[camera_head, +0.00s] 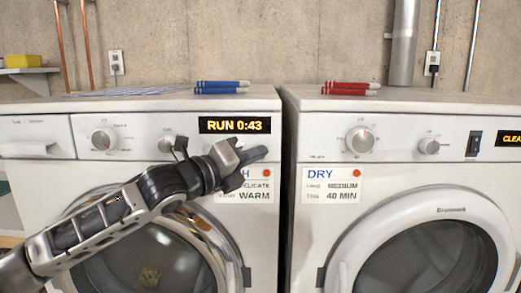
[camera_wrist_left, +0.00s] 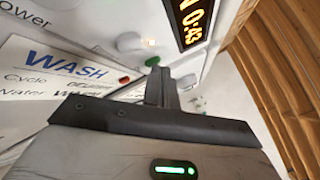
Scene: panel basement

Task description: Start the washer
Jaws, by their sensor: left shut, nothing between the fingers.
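The washer (camera_head: 235,215) is the white front-loader on the left. Its display (camera_head: 235,125) reads RUN 0:43 in orange, and part of it shows in the left wrist view (camera_wrist_left: 191,20). Its large dial (camera_head: 102,139) and a smaller knob (camera_head: 167,143) sit on the control panel. The WASH card (camera_head: 258,194) is below the panel, partly hidden by my gripper; it also shows in the left wrist view (camera_wrist_left: 70,65). My left gripper (camera_head: 262,154) is shut and empty in front of the washer, just below the display. My right gripper is not in view.
The dryer (camera_head: 405,115) stands right of the washer across a narrow gap, with a DRY card (camera_head: 332,186). Blue markers (camera_head: 220,87) lie on the washer and red markers (camera_head: 350,88) on the dryer. A concrete wall (camera_head: 250,40) is behind.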

